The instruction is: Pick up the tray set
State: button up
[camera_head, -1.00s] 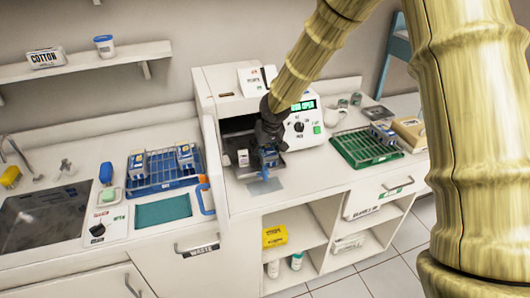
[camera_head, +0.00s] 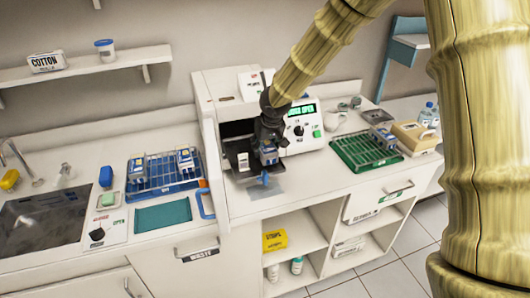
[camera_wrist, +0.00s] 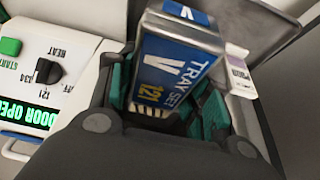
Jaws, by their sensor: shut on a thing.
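The tray set (camera_wrist: 178,55) is a blue and white pack labelled "TRAY SET 121" in the wrist view. My gripper (camera_wrist: 165,95) is shut on it, with the green finger pads on either side of the pack. In the head view the tray set (camera_head: 268,155) shows small below my gripper (camera_head: 267,140), at the open front of the autoclave (camera_head: 240,130). Whether the pack touches the surface under it cannot be told.
A white pack (camera_head: 243,161) stands just left of my gripper. A blue rack (camera_head: 160,183) with blue packs is to the left, and a green rack (camera_head: 362,150) is to the right. The autoclave's panel (camera_head: 303,125) is close beside my gripper.

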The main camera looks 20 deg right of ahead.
aim_at(265, 143)
notch_tip(265, 143, up, 26)
jog(key=b, duration=0.4)
jog(key=shift+f, duration=0.15)
jog(key=shift+s+f, duration=0.1)
dwell(0.6)
